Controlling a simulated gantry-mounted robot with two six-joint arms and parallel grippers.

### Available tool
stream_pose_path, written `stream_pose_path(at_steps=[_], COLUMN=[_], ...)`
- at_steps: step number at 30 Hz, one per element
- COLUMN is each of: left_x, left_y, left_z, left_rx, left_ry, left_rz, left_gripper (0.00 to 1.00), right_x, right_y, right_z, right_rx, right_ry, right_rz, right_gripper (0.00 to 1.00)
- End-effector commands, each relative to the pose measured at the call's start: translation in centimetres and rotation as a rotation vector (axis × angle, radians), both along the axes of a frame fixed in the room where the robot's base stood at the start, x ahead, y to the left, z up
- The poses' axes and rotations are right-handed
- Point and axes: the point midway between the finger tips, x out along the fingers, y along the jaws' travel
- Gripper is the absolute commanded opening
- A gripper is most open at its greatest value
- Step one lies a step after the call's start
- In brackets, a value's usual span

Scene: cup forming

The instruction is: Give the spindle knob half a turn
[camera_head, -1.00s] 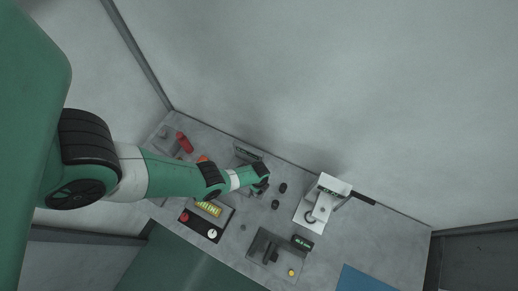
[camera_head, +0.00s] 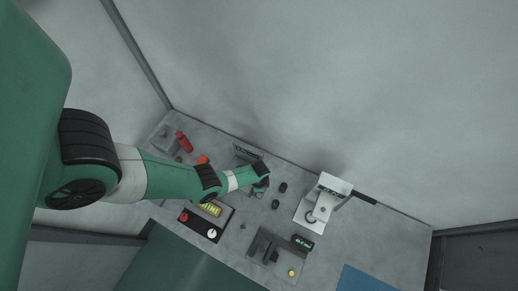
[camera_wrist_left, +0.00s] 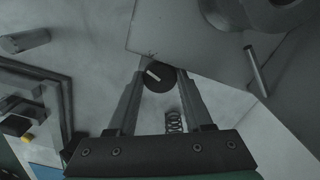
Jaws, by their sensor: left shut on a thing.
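The spindle knob (camera_wrist_left: 158,79) is a round black disc with a white line across it, seen in the left wrist view. My left gripper (camera_wrist_left: 160,70) is shut on it, with one finger on each side. In the head view my left gripper (camera_head: 261,190) is low over the table's middle, and the knob is hidden beneath the gripper and wrist. My right gripper is in neither view.
A white machine (camera_head: 331,185) is further right. A dark fixture (camera_head: 262,246) and a control panel (camera_head: 192,224) lie toward the front. A coil spring (camera_wrist_left: 173,122) is close to the knob.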

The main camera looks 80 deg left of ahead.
Motion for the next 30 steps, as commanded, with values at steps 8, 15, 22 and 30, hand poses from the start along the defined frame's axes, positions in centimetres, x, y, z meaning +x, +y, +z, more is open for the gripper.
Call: stream_pose_path(at_steps=[8,15,22,30], left_x=[-0.02,-0.02,-0.02,0.0], left_y=[0.0,0.0,0.0,0.0], left_z=[-0.06,-0.06,-0.05,0.04], left_rx=[0.0,0.001,0.0,0.0], left_ry=[0.0,0.0,0.0,0.0], left_rz=[0.041,0.04,0.04,0.039], left_gripper=[0.0,0.0,0.81,0.81], right_x=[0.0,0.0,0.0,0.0], right_y=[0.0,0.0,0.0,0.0], right_z=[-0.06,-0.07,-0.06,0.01], right_rx=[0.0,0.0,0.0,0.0], right_ry=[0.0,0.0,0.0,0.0], right_rz=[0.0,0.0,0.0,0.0], right_gripper=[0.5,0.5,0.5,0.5])
